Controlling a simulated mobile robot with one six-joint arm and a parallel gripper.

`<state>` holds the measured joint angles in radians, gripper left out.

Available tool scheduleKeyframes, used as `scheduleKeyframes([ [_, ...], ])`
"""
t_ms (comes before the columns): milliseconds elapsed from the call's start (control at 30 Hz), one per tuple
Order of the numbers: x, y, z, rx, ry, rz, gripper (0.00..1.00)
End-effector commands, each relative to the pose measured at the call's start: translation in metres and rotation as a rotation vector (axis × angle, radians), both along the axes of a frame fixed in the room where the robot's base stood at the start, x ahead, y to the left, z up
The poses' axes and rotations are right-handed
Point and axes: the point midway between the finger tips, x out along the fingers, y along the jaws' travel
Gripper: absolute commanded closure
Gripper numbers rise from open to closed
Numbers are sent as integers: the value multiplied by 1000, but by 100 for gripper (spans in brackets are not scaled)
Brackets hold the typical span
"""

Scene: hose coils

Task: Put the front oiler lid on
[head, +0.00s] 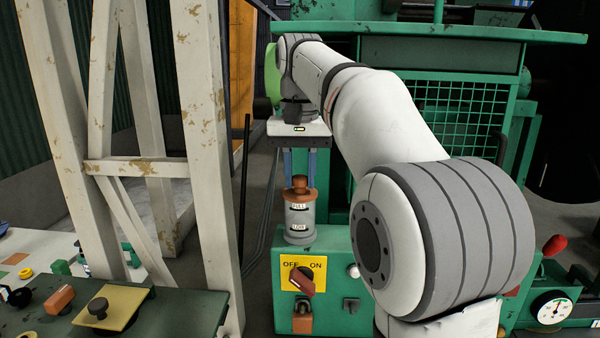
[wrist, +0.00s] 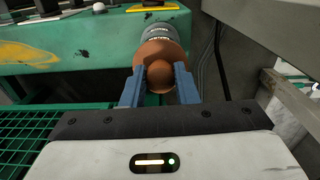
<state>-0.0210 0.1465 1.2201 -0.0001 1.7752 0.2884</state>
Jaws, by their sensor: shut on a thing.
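The oiler (head: 299,218) is a grey, clear-looking cylinder with FULL and LOW labels, upright on top of the green control box. Its copper-brown lid (head: 299,193) is at the oiler's top, level and in line with it; I cannot tell whether it is fully seated. My gripper (head: 299,178) points down from above, its blue fingers shut on the lid's knob. In the wrist view the fingers (wrist: 160,88) stand on both sides of the round knob of the lid (wrist: 160,55). Part of the oiler (wrist: 157,31) shows beyond the lid, which hides its rim.
The green control box (head: 340,240) carries an OFF/ON switch (head: 302,280). A white, chipped frame (head: 205,120) stands at the left. A dark green bench (head: 170,315) with a yellow plate and knob is at the lower left. A green mesh guard (head: 460,110) stands behind my arm.

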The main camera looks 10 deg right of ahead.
Motion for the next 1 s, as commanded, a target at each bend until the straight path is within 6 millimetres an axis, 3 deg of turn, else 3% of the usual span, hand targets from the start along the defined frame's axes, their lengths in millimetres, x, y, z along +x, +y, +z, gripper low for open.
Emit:
scheduleKeyframes([
  [333,0,0,0,0,0,0,95],
  [367,0,0,0,0,0,0,72],
  [667,0,0,0,0,0,0,48],
  [1000,1,0,8,0,-2,0,48],
])
